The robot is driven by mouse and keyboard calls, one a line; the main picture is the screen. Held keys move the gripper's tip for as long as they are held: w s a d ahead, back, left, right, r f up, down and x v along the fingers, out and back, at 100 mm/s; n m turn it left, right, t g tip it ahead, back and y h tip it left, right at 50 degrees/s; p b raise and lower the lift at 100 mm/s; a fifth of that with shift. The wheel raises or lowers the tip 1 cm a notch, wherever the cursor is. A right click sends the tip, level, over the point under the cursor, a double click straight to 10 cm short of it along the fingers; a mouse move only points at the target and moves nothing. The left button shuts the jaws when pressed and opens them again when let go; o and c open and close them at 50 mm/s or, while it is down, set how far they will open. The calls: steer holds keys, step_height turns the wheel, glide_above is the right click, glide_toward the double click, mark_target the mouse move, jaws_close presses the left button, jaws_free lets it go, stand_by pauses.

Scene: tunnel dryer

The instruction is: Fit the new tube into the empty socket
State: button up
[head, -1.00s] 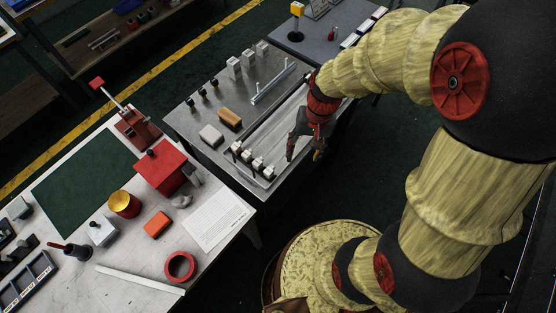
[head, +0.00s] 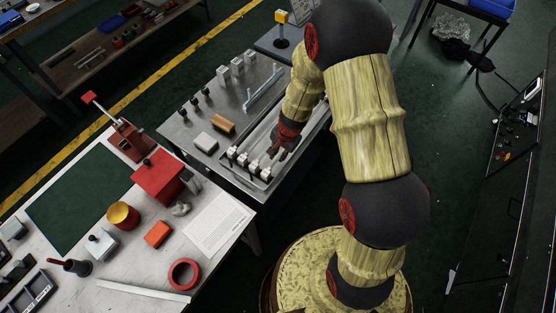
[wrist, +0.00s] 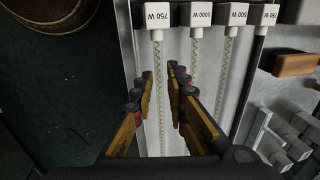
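Several glass tubes with coiled filaments lie side by side in a metal tray (head: 240,176), each with a white labelled end block. In the wrist view, the leftmost tube (wrist: 162,125) runs from a 750 W block (wrist: 158,14). Beside it are a 1000 W tube (wrist: 194,75), a 500 W tube (wrist: 224,75) and another 750 W block (wrist: 264,15). My gripper (wrist: 161,76) is open above the tray, with the leftmost tube showing between its fingers. In the head view, my gripper (head: 279,154) is near the end blocks. I cannot make out the empty socket.
The grey table (head: 176,133) also holds a brown block (head: 222,124), a pale block (head: 205,142), dark knobs and grey posts (head: 236,64). A bench at left carries a red box (head: 160,178), red tape ring (head: 184,274) and paper (head: 218,223).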

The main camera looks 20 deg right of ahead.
mark_target(277, 160)
steer(key=f, duration=0.1)
steer(key=f+b, duration=0.1)
steer(key=f, duration=0.1)
steer(key=f+b, duration=0.1)
steer(key=shift+w+a+f, duration=0.2)
steer(key=shift+a+f, duration=0.2)
steer(key=shift+r, duration=0.1)
steer(key=shift+c, duration=0.3)
jaws_close()
